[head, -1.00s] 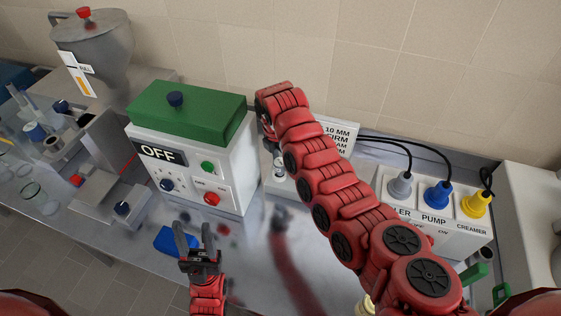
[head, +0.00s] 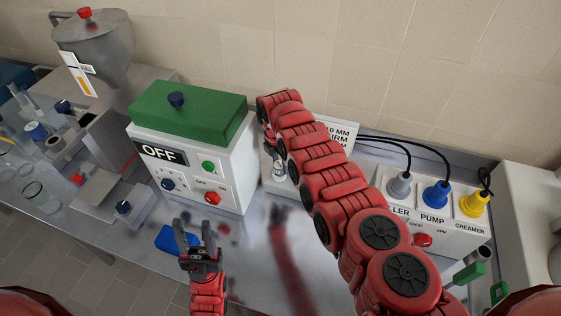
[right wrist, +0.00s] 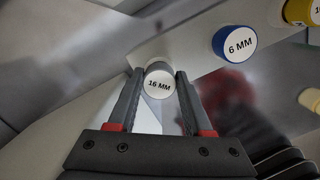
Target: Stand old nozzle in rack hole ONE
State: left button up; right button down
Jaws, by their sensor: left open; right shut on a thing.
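My right gripper (right wrist: 158,80) is shut on a grey nozzle with a white end marked 16 MM (right wrist: 159,85). In the head view its fingers are mostly hidden by my arm, and the grey nozzle (head: 279,171) shows just below the wrist, at the white rack block (head: 269,188). I cannot tell whether the nozzle is in a hole or above it, and no hole number is readable. My left gripper (head: 193,232) is open and empty above the front of the metal bench, near a blue block.
A white box with a green top (head: 190,108) reads OFF, left of the rack. A control box (head: 440,228) with grey, blue and yellow plugs stands right. The wrist view shows a blue 6 MM cap (right wrist: 234,43) and a yellow cap (right wrist: 302,11). The blue block (head: 172,240) lies in front.

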aim_at(280, 164)
jog(key=shift+f, duration=0.2)
jog(key=shift+c, duration=1.6)
grip_release()
jog(key=shift+r, duration=0.5)
notch_tip(280, 164, up, 2)
jog(key=shift+r+p, duration=0.25)
jog(key=shift+p, duration=0.6)
notch_tip(280, 164, up, 9)
jog(key=b, duration=0.3)
jog(key=shift+s+a+b, duration=0.3)
jog(key=shift+s+a, duration=0.1)
jog(key=shift+a, duration=0.05)
jog(key=shift+f, duration=0.15)
